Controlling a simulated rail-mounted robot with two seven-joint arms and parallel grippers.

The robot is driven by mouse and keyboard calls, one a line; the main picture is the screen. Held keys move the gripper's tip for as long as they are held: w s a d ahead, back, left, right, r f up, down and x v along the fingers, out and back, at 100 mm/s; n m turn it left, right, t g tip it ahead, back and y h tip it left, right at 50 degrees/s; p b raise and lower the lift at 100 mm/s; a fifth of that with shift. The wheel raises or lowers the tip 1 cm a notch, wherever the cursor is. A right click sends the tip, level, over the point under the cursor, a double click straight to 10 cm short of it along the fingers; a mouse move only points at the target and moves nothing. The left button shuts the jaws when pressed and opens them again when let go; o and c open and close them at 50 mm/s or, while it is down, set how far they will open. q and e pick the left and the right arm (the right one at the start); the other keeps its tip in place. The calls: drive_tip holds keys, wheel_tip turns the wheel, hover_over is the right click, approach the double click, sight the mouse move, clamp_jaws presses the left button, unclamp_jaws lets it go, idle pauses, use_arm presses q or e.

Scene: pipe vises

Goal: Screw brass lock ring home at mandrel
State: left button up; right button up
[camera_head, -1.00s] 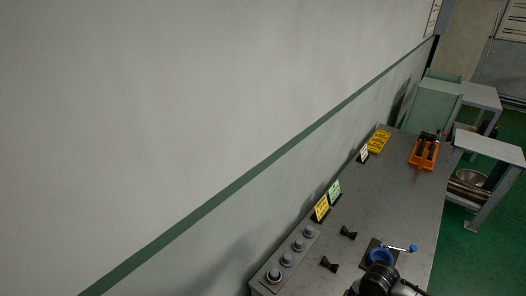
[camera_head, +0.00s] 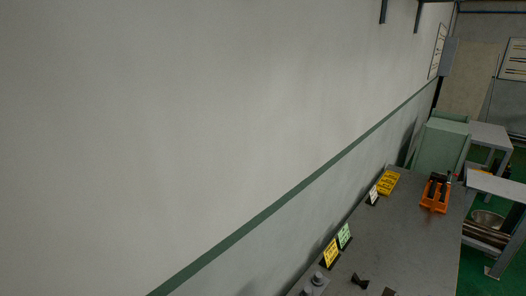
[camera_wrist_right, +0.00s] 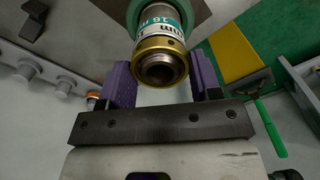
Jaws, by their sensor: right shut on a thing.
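In the right wrist view, the brass lock ring (camera_wrist_right: 160,46) is a gold band with small holes in its side. It sits around the near end of the mandrel (camera_wrist_right: 160,70), whose open bore faces the camera. Behind the ring is a white and teal band (camera_wrist_right: 160,20) marked 16 mm. My right gripper (camera_wrist_right: 161,62) has its purple fingers on either side of the ring and is shut on it. The ring's depth on the thread cannot be told. My left gripper is in neither current view.
The wall runs along the left. In the wrist view, a green handle (camera_wrist_right: 270,130) stands at the right and a row of grey pegs (camera_wrist_right: 45,76) at the left.

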drive_tip(key=m+p, duration=0.3)
drive_tip(key=p, duration=0.1)
drive_tip(key=shift+r+m, duration=0.25)
drive_tip(key=shift+m, duration=0.15)
drive_tip(key=m+p, duration=0.7)
drive_tip(key=shift+m, duration=0.4)
drive_tip(key=shift+f+m+p, duration=0.15)
drive_tip(key=shift+m+p, duration=0.3)
drive_tip(key=shift+m, duration=0.25)
drive_tip(key=shift+f, duration=0.1)
